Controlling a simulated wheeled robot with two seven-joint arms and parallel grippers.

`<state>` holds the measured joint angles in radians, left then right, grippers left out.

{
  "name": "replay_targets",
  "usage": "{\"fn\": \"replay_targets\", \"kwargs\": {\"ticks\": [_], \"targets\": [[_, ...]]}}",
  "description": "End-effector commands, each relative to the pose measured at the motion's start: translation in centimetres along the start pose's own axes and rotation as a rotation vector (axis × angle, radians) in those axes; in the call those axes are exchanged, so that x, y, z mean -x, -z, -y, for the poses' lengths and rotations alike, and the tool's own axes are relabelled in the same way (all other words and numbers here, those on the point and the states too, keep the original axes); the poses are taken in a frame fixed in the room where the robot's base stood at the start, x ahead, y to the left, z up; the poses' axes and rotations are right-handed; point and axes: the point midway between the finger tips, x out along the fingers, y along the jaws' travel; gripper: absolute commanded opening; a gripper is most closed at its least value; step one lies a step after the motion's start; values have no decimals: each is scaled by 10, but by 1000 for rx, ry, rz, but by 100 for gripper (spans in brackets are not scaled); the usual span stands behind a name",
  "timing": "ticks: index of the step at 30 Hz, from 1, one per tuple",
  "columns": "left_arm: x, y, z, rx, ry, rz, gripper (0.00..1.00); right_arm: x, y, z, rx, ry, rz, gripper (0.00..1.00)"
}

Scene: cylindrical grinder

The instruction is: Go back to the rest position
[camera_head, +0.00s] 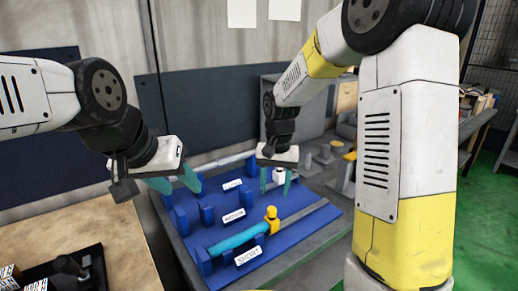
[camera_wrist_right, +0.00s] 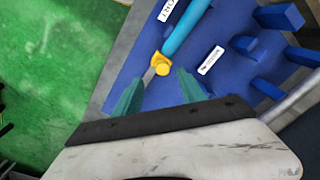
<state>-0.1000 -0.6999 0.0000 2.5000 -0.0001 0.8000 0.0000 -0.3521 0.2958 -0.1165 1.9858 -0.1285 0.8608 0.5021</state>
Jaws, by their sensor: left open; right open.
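My left gripper (camera_head: 174,184) hangs at the left edge of the blue rack, with its teal fingers apart and empty. My right gripper (camera_head: 275,180) is over the far right part of the rack, its teal fingers pointing down, open. In the right wrist view its fingers (camera_wrist_right: 158,95) are spread, with nothing held between them. The blue rack (camera_head: 298,196) carries labels reading SHORT (camera_head: 248,256), MEDIUM and LONG. A cyan shaft with a yellow fitting (camera_head: 271,214) lies in the short row; the fitting shows beyond the fingertips in the right wrist view (camera_wrist_right: 160,67).
A wooden table (camera_head: 95,232) with a dark fixture (camera_head: 75,272) is at lower left. Grey machine parts (camera_head: 325,153) stand behind the rack on the right. A blue panel (camera_head: 205,100) stands behind. Green floor (camera_head: 492,200) is open at far right.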

Motion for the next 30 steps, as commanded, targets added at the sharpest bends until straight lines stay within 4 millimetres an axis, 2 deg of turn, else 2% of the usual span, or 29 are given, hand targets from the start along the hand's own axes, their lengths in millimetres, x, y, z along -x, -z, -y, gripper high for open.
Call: {"fn": "replay_targets", "kwargs": {"ticks": [1, 6, 15, 19, 24, 30], "targets": [[0, 0, 0, 0, 0, 0, 47, 16, -5, -8, 5, 24, -24, 48], [0, 0, 0, 0, 0, 0, 47, 64, -31, -32, 47, 97, -106, 48], [0, 0, 0, 0, 0, 0, 47, 122, -91, -71, 131, 179, -276, 48], [0, 0, 0, 0, 0, 0, 47, 137, -119, -86, 169, 196, -358, 48], [0, 0, 0, 0, 0, 0, 47, 145, -148, -98, 210, 201, -444, 48], [0, 0, 0, 0, 0, 0, 47, 147, -164, -104, 234, 197, -492, 48]]}}
